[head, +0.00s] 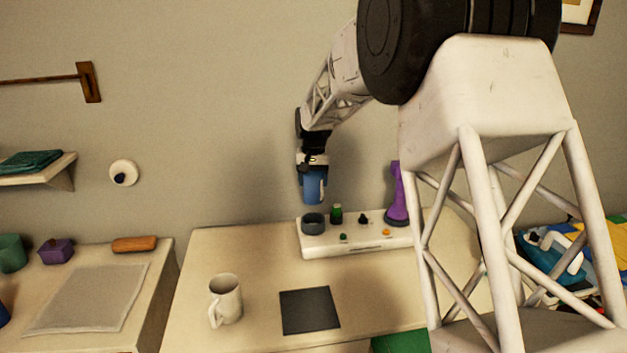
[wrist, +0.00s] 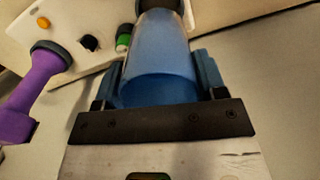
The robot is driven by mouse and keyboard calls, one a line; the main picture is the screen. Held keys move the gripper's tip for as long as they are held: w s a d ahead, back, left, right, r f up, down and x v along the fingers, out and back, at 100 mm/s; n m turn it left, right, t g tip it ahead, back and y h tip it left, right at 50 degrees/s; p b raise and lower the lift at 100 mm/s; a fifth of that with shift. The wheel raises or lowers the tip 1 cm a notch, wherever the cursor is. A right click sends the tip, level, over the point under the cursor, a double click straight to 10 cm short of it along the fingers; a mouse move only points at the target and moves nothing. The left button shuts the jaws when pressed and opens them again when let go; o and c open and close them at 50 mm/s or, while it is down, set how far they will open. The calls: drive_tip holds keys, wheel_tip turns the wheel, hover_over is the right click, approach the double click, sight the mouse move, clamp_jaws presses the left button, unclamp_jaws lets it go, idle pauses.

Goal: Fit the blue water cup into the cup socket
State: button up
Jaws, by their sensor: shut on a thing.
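The blue water cup (head: 314,188) is held by my gripper (head: 313,172) above the back of the table. In the wrist view the cup (wrist: 158,62) sits between the two fingers of my gripper (wrist: 160,85), which are shut on its sides. The cup socket looks to be the dark round ring (head: 313,223) at the left end of a white panel (head: 350,240). The cup hangs above this ring, apart from it in the head view. In the wrist view the cup hides most of the ring, so their exact alignment cannot be told.
The panel also bears a green-capped item (head: 336,213), a dark knob and small buttons. A purple dumbbell-shaped object (head: 397,195) stands behind its right end. A white mug (head: 225,299) and a dark square mat (head: 309,310) are in front. The table between is clear.

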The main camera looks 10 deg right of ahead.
sight(313, 188)
drive_tip(key=shift+f, duration=0.15)
drive_tip(key=shift+f, duration=2.7)
drive_tip(key=shift+f, duration=2.55)
idle(0.6)
drive_tip(key=o, duration=1.2)
drive_tip(key=shift+c, duration=0.2)
drive_tip(key=shift+f, duration=0.1)
drive_tip(key=shift+r, duration=0.2)
drive_tip(key=shift+r, duration=3.75)
